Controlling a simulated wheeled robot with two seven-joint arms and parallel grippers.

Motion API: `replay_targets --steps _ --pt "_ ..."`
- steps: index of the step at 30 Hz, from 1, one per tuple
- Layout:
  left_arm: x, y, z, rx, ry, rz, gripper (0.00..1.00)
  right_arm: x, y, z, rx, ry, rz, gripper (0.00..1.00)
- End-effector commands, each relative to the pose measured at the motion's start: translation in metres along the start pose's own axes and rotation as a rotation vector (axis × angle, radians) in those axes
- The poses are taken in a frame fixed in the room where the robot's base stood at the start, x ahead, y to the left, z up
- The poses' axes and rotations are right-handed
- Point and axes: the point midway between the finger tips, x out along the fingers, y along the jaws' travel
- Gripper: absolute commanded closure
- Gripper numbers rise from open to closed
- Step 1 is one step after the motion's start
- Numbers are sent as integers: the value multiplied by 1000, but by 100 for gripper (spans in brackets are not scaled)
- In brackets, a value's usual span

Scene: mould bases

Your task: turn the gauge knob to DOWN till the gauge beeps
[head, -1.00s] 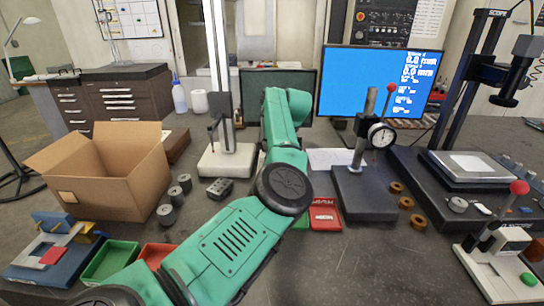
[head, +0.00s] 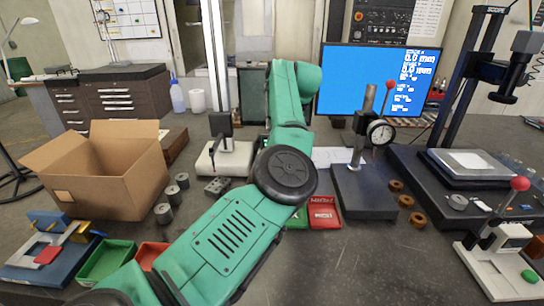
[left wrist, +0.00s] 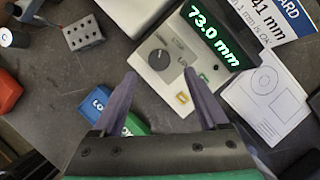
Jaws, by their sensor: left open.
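The gauge (left wrist: 168,62) has a pale face with a dark round knob (left wrist: 160,62) and a green-lit display (left wrist: 212,35) reading 73.0 mm. The lettering by the knob is too small or partly covered to read fully. My left gripper (left wrist: 160,76) is open, its two fingers on either side of the knob's near side in the picture; I cannot tell whether they touch the face. In the head view a stand with a white base (head: 212,160) and tall column is partly behind my left arm, which hides the knob and my left gripper. My right gripper is not in view.
A metal block with holes (left wrist: 82,33) lies left of the gauge. Blue (left wrist: 98,106) and green (left wrist: 134,126) bins sit near the fingers. A printed card (left wrist: 265,105) lies right. A dial indicator stand (head: 365,192) and an open carton (head: 100,180) stand farther off.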

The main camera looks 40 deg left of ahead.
Motion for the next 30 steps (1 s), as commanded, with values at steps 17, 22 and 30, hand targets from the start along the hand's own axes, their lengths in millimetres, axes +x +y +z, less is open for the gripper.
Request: replay_targets --steps 17,22,30 --pt "-83 0 0 0 -1 0 24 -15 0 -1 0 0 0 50" --pt "-83 0 0 0 -1 0 24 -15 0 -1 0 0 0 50" --pt "-82 0 0 0 -1 0 24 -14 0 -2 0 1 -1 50"
